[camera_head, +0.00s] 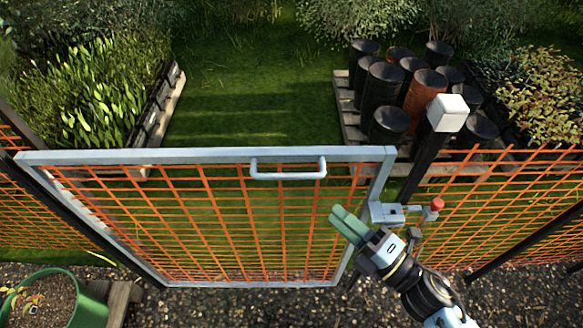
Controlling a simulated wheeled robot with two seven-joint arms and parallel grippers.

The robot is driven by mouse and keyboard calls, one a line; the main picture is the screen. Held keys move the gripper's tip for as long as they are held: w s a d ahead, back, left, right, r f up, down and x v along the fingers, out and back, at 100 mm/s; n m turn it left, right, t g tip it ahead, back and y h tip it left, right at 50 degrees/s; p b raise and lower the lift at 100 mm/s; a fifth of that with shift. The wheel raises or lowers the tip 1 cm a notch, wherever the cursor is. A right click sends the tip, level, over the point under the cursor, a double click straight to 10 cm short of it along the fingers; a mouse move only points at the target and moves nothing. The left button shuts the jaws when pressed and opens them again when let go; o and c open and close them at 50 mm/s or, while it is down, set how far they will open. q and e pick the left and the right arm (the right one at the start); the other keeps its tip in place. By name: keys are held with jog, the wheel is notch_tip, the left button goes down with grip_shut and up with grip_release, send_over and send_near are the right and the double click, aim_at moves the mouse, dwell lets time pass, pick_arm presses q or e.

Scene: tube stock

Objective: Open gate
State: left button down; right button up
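The gate (220,156) has a pale grey metal frame with orange mesh and stands across the middle, in line with the fence. A light grab handle (288,175) is fixed to its top rail. A grey latch (388,212) with a red knob (437,203) sits at the gate's right edge, beside a black post with a white cap (447,113). My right gripper (338,215) comes in from the lower right. Its green fingers lie together with nothing seen between them, in front of the mesh, left of the latch and below the handle. My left gripper is out of view.
Orange mesh fence (500,200) continues on both sides. Beyond the gate is open grass (245,95), with a planted bed (90,90) at left and a pallet of black and brown tubes (380,85) at right. A green pot (90,310) stands at the near left on gravel.

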aim_at(291, 174)
jog(key=p+x, duration=0.1)
jog(key=x, duration=0.5)
jog(key=p+x, duration=0.1)
jog(key=x, duration=0.6)
jog(key=shift+a+r+p, duration=0.25)
jog(key=shift+p, duration=0.15)
grip_shut()
